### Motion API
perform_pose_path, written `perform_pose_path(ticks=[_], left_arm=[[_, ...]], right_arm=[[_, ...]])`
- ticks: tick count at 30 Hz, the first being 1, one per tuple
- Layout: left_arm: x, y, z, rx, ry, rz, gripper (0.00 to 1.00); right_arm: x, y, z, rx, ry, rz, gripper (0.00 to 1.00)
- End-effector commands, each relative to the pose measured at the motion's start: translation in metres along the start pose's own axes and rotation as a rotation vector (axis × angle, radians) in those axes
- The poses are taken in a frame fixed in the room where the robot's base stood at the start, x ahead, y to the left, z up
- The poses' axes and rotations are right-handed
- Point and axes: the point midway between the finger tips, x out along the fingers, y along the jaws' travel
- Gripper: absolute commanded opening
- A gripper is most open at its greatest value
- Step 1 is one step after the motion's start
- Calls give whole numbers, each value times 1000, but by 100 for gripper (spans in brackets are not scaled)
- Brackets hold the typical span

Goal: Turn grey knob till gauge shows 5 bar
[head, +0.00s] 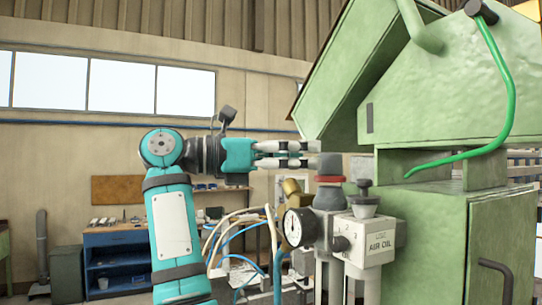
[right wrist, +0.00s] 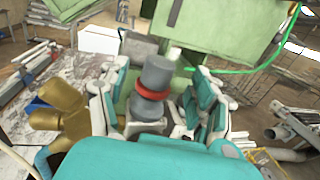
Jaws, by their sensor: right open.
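The grey knob (head: 329,165) stands upright above a red ring (head: 329,180) on top of the regulator. My right gripper (head: 317,155) reaches in from the left at the knob's height, fingers level and apart. In the right wrist view the knob (right wrist: 156,76) and its red ring lie between my open fingers (right wrist: 158,90), with a gap seen on the right side; I cannot tell whether the left finger touches. The round gauge (head: 298,228) has a white dial and black rim on the front left of the regulator; its reading is too small to tell. My left gripper is not in view.
A grey air-oil unit (head: 378,242) with a dark cap stands just right of the knob. The green machine (head: 425,90) rises close behind and to the right. Brass fittings (right wrist: 58,105) sit close left of my fingers. A blue workbench (head: 118,255) is further back.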

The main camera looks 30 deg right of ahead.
Motion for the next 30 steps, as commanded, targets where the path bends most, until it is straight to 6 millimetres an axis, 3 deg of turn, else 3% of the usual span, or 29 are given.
perform_pose_path(ticks=[3, 10, 30], left_arm=[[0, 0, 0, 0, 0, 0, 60], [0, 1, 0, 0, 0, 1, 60], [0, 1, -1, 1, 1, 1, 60]], right_arm=[[-26, 0, 1, -2, -2, 2, 65], [-55, 0, 0, 0, -1, -1, 65], [-60, 0, 0, 1, 0, -1, 65]])
